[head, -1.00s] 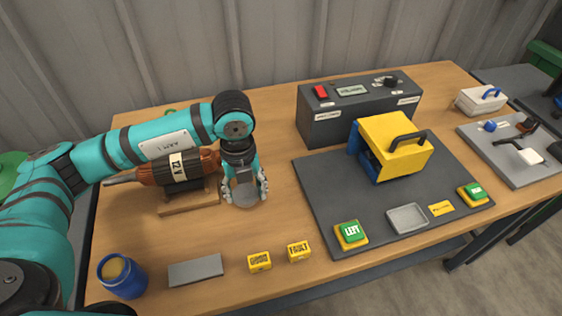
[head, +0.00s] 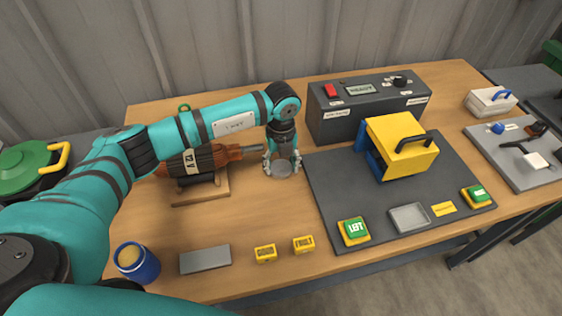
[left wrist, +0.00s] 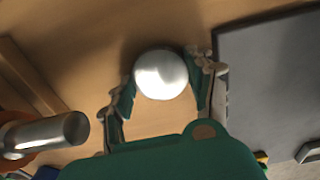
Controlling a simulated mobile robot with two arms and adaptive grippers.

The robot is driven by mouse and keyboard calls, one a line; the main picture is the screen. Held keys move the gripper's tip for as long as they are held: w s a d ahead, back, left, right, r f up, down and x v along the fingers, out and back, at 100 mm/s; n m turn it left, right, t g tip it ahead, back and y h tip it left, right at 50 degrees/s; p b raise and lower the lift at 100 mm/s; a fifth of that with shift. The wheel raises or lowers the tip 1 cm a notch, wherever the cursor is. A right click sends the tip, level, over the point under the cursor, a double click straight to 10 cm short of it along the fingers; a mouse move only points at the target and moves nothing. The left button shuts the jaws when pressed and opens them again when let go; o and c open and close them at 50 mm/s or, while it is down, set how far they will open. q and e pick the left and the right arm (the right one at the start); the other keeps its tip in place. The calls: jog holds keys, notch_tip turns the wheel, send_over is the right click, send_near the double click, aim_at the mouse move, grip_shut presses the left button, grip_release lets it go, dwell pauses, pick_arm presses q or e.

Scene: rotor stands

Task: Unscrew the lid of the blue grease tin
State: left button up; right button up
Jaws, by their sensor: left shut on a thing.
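The blue grease tin (head: 141,266) stands upright at the table's front left. Its top is open and shows a tan filling. My left gripper (head: 282,165) is shut on a round silver-grey lid (head: 284,170), just right of the rotor's shaft end and left of the dark mat. In the left wrist view the shiny lid (left wrist: 161,74) sits between the two fingertips (left wrist: 163,80). I cannot tell whether the lid touches the table. My right gripper is not in view.
The copper rotor (head: 205,160) lies on a wooden stand left of the gripper. A grey plate (head: 205,259) and two yellow blocks (head: 265,254) lie along the front. The dark mat (head: 326,194) holds a yellow device (head: 402,146). Bare wood lies between rotor and blocks.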

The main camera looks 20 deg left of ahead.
pick_arm(q)
jog(key=shift+f, duration=0.2)
jog(key=o, duration=1.3)
jog(key=shift+r, duration=0.1)
